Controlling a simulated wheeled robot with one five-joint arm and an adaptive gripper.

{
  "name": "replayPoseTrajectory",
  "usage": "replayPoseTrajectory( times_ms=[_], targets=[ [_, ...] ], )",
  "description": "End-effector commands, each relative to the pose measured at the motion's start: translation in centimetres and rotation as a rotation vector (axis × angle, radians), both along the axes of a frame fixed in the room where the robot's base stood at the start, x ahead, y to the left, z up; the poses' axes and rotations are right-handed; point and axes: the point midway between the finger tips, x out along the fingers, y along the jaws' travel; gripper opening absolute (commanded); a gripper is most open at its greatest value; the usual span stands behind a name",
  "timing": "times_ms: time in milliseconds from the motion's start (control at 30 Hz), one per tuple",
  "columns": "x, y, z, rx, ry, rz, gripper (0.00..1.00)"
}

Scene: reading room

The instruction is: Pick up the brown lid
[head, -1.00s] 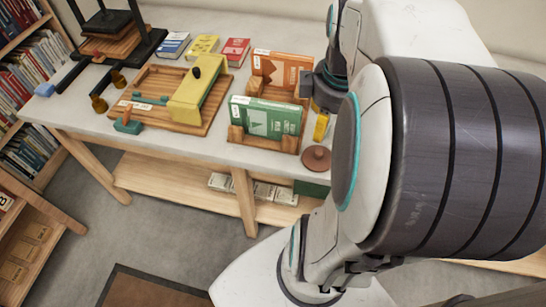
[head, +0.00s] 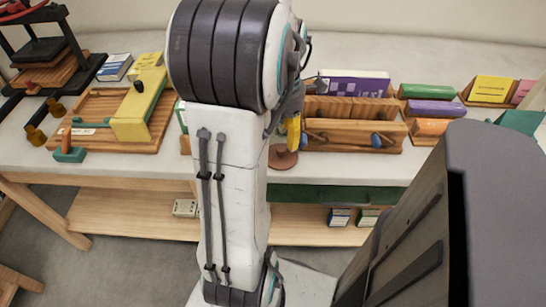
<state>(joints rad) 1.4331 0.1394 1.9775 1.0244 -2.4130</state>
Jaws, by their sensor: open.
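The brown lid (head: 281,161) is a round disc with a knob. It lies on the pale table near the front edge, just left of a wooden caddy, and my arm hides part of its left side. My gripper (head: 293,138) hangs just above the lid, with a yellow finger pointing down. Its jaws are open and it holds nothing. My arm hides much of the gripper, and I cannot tell whether the finger touches the lid.
The wooden caddy (head: 352,135) stands close to the gripper's right. Green, purple and orange rolls (head: 432,108) lie farther right. A wooden board with a yellow block (head: 140,107) is at the left. A green drawer front (head: 335,194) is under the table edge.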

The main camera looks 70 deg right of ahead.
Motion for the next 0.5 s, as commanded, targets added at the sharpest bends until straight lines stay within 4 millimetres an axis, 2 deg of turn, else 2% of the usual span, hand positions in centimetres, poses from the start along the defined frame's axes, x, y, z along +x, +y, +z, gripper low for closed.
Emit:
replayPoseTrajectory(
  times_ms=[500],
  targets=[
    [0.3, -0.4, -5.2, 0.003, 0.001, 0.000, 0.51]
  ],
)
